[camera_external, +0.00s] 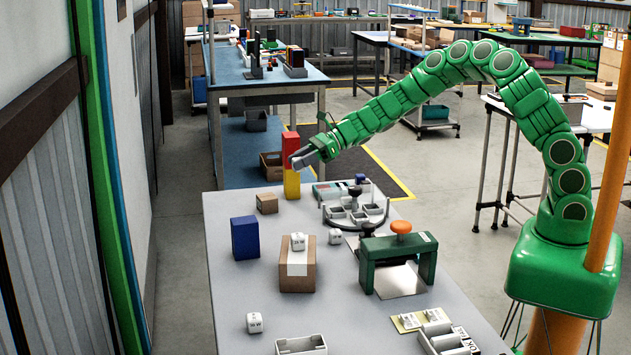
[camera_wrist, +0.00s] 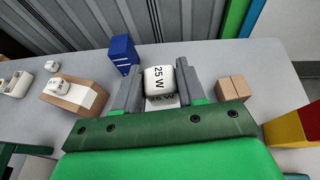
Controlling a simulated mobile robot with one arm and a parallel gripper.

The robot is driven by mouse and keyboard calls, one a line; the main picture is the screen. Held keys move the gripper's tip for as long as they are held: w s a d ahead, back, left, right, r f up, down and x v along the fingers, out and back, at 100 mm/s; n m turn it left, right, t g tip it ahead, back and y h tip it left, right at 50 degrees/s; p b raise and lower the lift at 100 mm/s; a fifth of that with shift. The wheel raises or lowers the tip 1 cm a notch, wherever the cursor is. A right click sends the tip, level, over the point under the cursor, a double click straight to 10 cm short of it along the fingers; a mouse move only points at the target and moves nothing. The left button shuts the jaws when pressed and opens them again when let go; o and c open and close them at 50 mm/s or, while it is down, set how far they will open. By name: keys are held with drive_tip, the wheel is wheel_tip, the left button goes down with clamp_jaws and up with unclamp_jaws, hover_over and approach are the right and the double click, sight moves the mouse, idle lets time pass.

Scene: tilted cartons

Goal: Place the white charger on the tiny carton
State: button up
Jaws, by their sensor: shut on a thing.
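My gripper (camera_wrist: 158,74) is shut on a white charger (camera_wrist: 159,82) marked "25 W", which sits between the two grey fingers in the wrist view. In the external view my gripper (camera_external: 301,159) is raised above the far part of the table, overlapping the red and yellow blocks; the held charger cannot be made out there. The tiny carton (camera_external: 267,203) is a small brown box on the table, below and left of my gripper. In the wrist view the tiny carton (camera_wrist: 230,90) shows just right of the right finger, with nothing on it.
A blue box (camera_external: 245,238) and a larger carton (camera_external: 297,272) with another white charger (camera_external: 298,241) on top stand nearer. Other chargers (camera_external: 254,322) lie on the table. A stacked red-yellow block (camera_external: 291,150) stands beyond the tiny carton. A grey parts tray (camera_external: 355,212) is right.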

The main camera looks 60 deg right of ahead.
drive_tip(key=w+d+m+t+h, duration=0.1)
drive_tip(key=d, duration=0.4)
hover_over(268, 196)
drive_tip(key=shift+m, duration=0.3)
drive_tip(key=shift+s+d+f, duration=0.1)
drive_tip(key=shift+s+f, duration=0.05)
drive_tip(key=shift+f, duration=2.15)
drive_tip(key=shift+s+f, duration=0.15)
drive_tip(key=shift+f, duration=2.15)
drive_tip(key=shift+w+f, duration=0.35)
drive_tip(key=shift+f, duration=1.55)
drive_tip(key=shift+s+f, duration=0.1)
drive_tip(key=o, duration=1.1)
drive_tip(key=shift+c, duration=0.2)
